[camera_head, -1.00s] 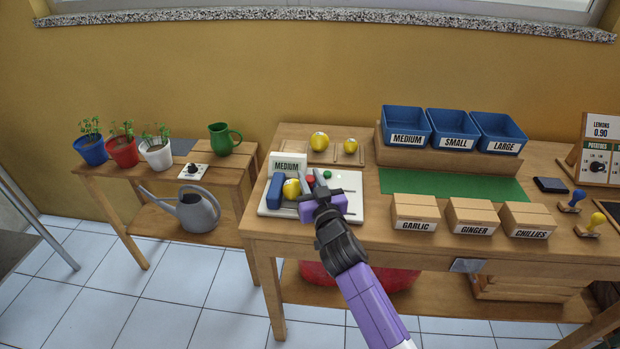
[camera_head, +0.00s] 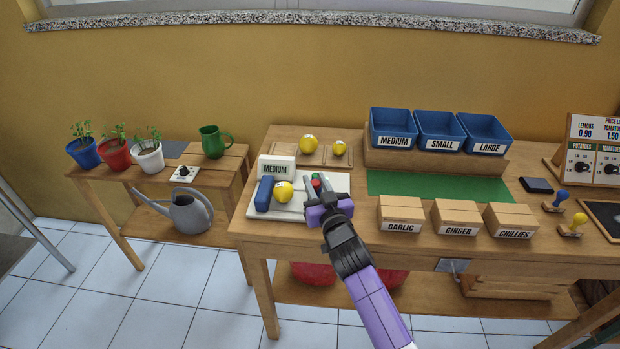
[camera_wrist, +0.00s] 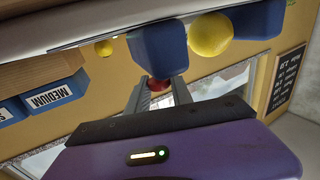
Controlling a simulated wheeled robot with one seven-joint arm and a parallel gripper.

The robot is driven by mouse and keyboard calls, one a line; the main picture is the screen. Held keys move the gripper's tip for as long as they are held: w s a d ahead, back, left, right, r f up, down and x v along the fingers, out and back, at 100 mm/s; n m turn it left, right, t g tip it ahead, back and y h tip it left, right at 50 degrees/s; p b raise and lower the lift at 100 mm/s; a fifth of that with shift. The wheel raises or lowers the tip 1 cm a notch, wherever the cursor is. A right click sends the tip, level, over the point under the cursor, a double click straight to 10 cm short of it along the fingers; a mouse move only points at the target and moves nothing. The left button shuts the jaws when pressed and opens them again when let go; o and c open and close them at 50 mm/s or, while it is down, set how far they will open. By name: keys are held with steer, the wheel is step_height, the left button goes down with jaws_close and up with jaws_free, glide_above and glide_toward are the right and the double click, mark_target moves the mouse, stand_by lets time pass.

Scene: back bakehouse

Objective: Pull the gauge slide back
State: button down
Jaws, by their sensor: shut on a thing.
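The gauge is a white board (camera_head: 285,213) on the bench with a MEDIUM sign (camera_head: 276,169) at its back. A blue block (camera_head: 264,193) stands at its left, with a yellow lemon (camera_head: 283,192) beside it. My gripper (camera_head: 314,183) is over the board's right part, shut on the slide's red knob. In the wrist view the red knob (camera_wrist: 158,84) sits between my fingers, in front of the slide's blue block (camera_wrist: 160,48). The lemon (camera_wrist: 210,34) shows beside that block. In the head view, bare white board shows between lemon and gripper; my gripper mostly hides the slide.
A green button or lamp (camera_head: 316,175) is just behind my gripper. Cardboard boxes labelled garlic (camera_head: 400,214), ginger and chillies stand to the right. Blue bins (camera_head: 393,124) stand behind a clear green mat (camera_head: 440,187). Two lemons (camera_head: 309,143) rest on a wooden rack behind.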

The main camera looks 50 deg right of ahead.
steer(key=shift+s+d, duration=0.15)
steer(key=shift+d, duration=0.05)
steer(key=c, duration=1.2)
jaws_free()
steer(key=shift+o, duration=0.2)
steer(key=v, duration=0.7)
steer(key=shift+s+a, duration=0.25)
steer(key=shift+s, duration=0.1)
steer(key=shift+r, duration=0.1)
